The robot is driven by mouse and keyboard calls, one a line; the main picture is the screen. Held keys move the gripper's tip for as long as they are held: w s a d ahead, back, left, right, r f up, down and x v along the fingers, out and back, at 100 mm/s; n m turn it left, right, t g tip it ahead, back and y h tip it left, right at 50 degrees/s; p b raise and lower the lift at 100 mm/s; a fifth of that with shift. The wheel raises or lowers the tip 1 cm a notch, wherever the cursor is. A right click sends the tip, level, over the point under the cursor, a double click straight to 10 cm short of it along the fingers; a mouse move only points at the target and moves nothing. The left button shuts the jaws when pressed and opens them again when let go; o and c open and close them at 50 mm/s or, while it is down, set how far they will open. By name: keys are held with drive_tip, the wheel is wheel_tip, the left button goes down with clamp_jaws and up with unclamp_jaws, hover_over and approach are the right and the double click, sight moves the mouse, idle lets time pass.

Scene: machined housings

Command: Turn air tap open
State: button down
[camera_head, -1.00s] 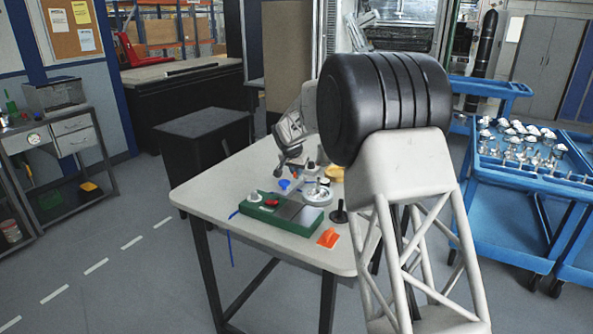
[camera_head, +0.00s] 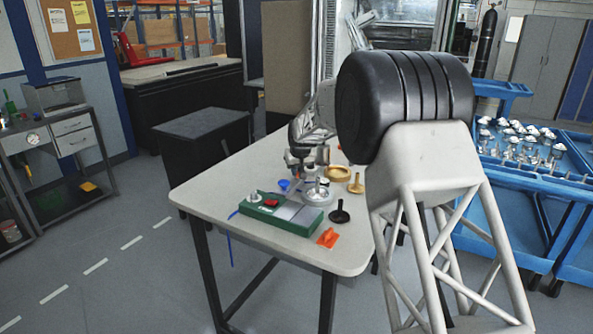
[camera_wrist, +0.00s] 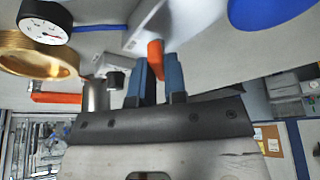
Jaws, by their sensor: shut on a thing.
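In the wrist view, the two blue fingers of my gripper (camera_wrist: 155,82) are closed around an orange lever (camera_wrist: 156,52), which appears to be the air tap's handle. The lever stands beside a pale block, and the rest of the tap is hidden or unclear. A white-faced pressure gauge (camera_wrist: 45,20) and a brass ring (camera_wrist: 35,55) are to the left of the fingers. In the head view, my gripper (camera_head: 298,174) is low over the table, behind the green base. The tap itself cannot be made out there.
The light table (camera_head: 195,190) holds a green base (camera_head: 280,219), a silver dish (camera_head: 320,195), a black plunger-like part (camera_head: 340,215), a brass bowl (camera_head: 337,173) and an orange piece (camera_head: 327,238). Blue carts (camera_head: 500,215) stand at the right. The table's left end is clear.

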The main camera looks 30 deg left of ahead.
drive_tip(key=n, duration=0.2)
drive_tip(key=n+g, duration=0.1)
drive_tip(key=n, duration=0.1)
drive_tip(key=shift+w+g+y, duration=0.1)
drive_tip(key=shift+g+y, duration=0.2)
drive_tip(key=shift+y, duration=0.1)
drive_tip(key=shift+n+g, duration=0.8)
drive_tip(key=shift+n, duration=1.4)
drive_tip(key=c, duration=1.2)
unclamp_jaws()
drive_tip(key=shift+o, duration=0.2)
drive_tip(key=shift+r, duration=0.1)
drive_tip(key=v, duration=0.7)
drive_tip(key=shift+d+r, duration=0.25)
drive_tip(key=shift+d, duration=0.1)
